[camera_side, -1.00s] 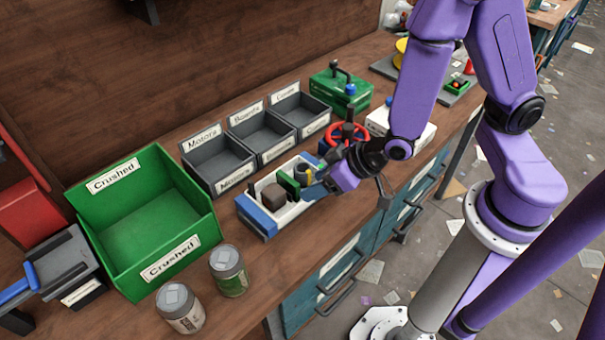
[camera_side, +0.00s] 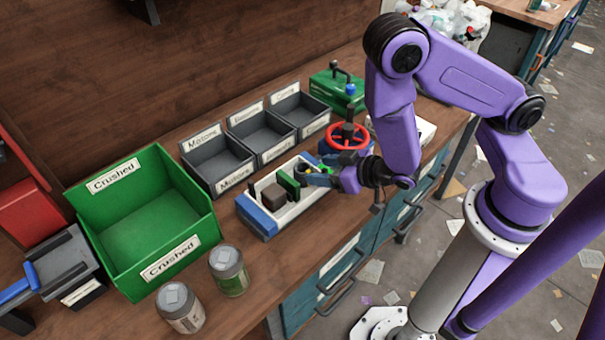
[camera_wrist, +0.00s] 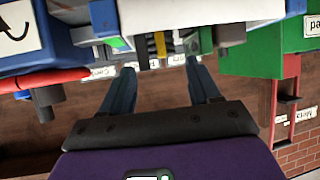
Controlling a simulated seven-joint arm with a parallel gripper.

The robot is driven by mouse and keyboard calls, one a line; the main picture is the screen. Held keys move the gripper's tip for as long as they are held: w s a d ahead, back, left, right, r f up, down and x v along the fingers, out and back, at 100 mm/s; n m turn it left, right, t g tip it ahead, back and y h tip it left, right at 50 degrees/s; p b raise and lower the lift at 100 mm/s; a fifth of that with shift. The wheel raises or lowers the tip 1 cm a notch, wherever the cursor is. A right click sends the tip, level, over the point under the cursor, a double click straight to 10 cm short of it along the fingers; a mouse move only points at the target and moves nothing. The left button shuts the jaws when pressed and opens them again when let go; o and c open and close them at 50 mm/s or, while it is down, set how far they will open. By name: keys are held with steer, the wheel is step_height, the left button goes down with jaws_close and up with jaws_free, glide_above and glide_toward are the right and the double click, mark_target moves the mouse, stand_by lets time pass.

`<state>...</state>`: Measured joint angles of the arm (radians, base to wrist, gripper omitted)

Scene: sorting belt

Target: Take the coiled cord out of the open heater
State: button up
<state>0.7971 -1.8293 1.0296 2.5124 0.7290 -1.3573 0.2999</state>
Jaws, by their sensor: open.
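The open heater (camera_side: 262,221) is a white and blue open box on the workbench, in the middle of the side view. A brown block (camera_side: 273,194) and an upright green board (camera_side: 289,184) stand inside it. A dark coil with a yellow part, apparently the coiled cord (camera_wrist: 160,45), shows in the wrist view beyond the fingertips, partly cut off by the top edge. My gripper (camera_side: 314,177) comes in almost level at the heater's right end and hides part of the coil. In the wrist view my gripper (camera_wrist: 165,75) is open, its fingers apart and nothing between them.
Grey labelled bins (camera_side: 218,160) stand behind the heater. A red handwheel (camera_side: 347,137) is close behind my gripper. A green "Crushed" bin (camera_side: 140,215) and two cans (camera_side: 229,271) are at the left. A green box (camera_side: 340,90) stands farther back.

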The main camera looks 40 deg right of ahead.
mark_target(307, 170)
steer(key=shift+x, duration=2.75)
